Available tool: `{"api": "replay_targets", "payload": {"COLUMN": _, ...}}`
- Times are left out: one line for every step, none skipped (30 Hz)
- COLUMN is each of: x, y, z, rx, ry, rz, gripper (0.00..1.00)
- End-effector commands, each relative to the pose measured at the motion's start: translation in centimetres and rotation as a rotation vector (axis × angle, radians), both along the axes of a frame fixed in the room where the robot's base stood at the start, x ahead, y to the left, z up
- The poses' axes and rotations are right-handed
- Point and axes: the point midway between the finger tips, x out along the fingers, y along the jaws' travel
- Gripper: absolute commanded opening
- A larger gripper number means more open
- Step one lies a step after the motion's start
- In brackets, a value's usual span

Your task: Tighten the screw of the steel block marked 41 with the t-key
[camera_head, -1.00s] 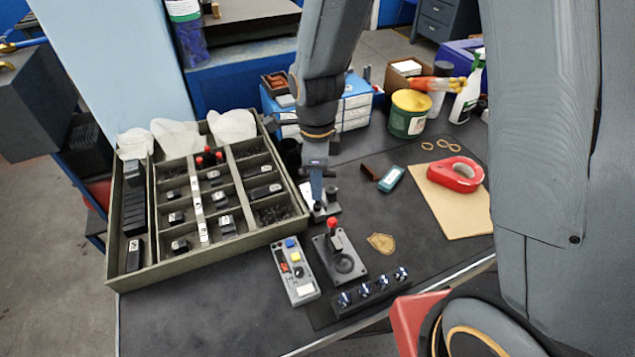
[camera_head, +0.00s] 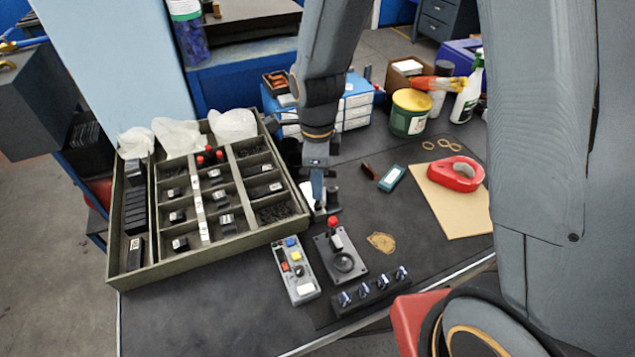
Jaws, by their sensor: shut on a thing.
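My gripper (camera_head: 318,196) points down at the bench just right of the divided tray. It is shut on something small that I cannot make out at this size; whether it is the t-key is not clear. A small dark stand (camera_head: 332,202) is close beside the fingertips on the right. Several steel blocks (camera_head: 227,222) with white labels lie in the tray's compartments. The labels are too small to read, so I cannot tell which block is marked 41.
The divided tray (camera_head: 206,258) fills the bench's left. A control box (camera_head: 295,270), a joystick plate (camera_head: 341,257) and a knob strip (camera_head: 372,291) lie in front. Red tape (camera_head: 456,173) and a yellow-lidded tub (camera_head: 410,112) are to the right.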

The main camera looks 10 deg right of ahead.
Motion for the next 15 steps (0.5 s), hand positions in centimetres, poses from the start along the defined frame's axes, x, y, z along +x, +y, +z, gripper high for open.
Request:
{"api": "replay_targets", "payload": {"x": -0.01, "y": 0.00, "z": -0.14, "rx": 0.000, "ry": 0.000, "rz": 0.000, "gripper": 0.00}}
{"api": "replay_targets", "payload": {"x": -0.01, "y": 0.00, "z": -0.20, "rx": 0.000, "ry": 0.000, "rz": 0.000, "gripper": 0.00}}
{"api": "replay_targets", "payload": {"x": -0.01, "y": 0.00, "z": -0.28, "rx": 0.000, "ry": 0.000, "rz": 0.000, "gripper": 0.00}}
{"api": "replay_targets", "payload": {"x": -0.01, "y": 0.00, "z": -0.34, "rx": 0.000, "ry": 0.001, "rz": 0.000, "gripper": 0.00}}
{"api": "replay_targets", "payload": {"x": -0.01, "y": 0.00, "z": -0.40, "rx": 0.000, "ry": 0.001, "rz": 0.000, "gripper": 0.00}}
{"api": "replay_targets", "payload": {"x": -0.01, "y": 0.00, "z": -0.48, "rx": 0.000, "ry": 0.001, "rz": 0.000, "gripper": 0.00}}
{"api": "replay_targets", "payload": {"x": -0.01, "y": 0.00, "z": -0.54, "rx": 0.000, "ry": 0.001, "rz": 0.000, "gripper": 0.00}}
{"api": "replay_targets", "payload": {"x": -0.01, "y": 0.00, "z": -0.60, "rx": 0.000, "ry": 0.001, "rz": 0.000, "gripper": 0.00}}
{"api": "replay_targets", "payload": {"x": -0.01, "y": 0.00, "z": -0.68, "rx": 0.000, "ry": 0.001, "rz": 0.000, "gripper": 0.00}}
{"api": "replay_targets", "payload": {"x": -0.01, "y": 0.00, "z": -0.74, "rx": 0.000, "ry": 0.001, "rz": 0.000, "gripper": 0.00}}
{"api": "replay_targets", "payload": {"x": -0.01, "y": 0.00, "z": -0.80, "rx": 0.000, "ry": 0.001, "rz": 0.000, "gripper": 0.00}}
{"api": "replay_targets", "payload": {"x": -0.01, "y": 0.00, "z": -0.88, "rx": 0.000, "ry": 0.000, "rz": 0.000, "gripper": 0.00}}
{"api": "replay_targets", "payload": {"x": -0.01, "y": 0.00, "z": -0.95, "rx": 0.000, "ry": 0.000, "rz": 0.000, "gripper": 0.00}}
{"api": "replay_targets", "payload": {"x": -0.01, "y": 0.00, "z": -1.01, "rx": 0.000, "ry": 0.000, "rz": 0.000, "gripper": 0.00}}
{"api": "replay_targets", "payload": {"x": -0.01, "y": 0.00, "z": -1.09, "rx": 0.000, "ry": 0.000, "rz": 0.000, "gripper": 0.00}}
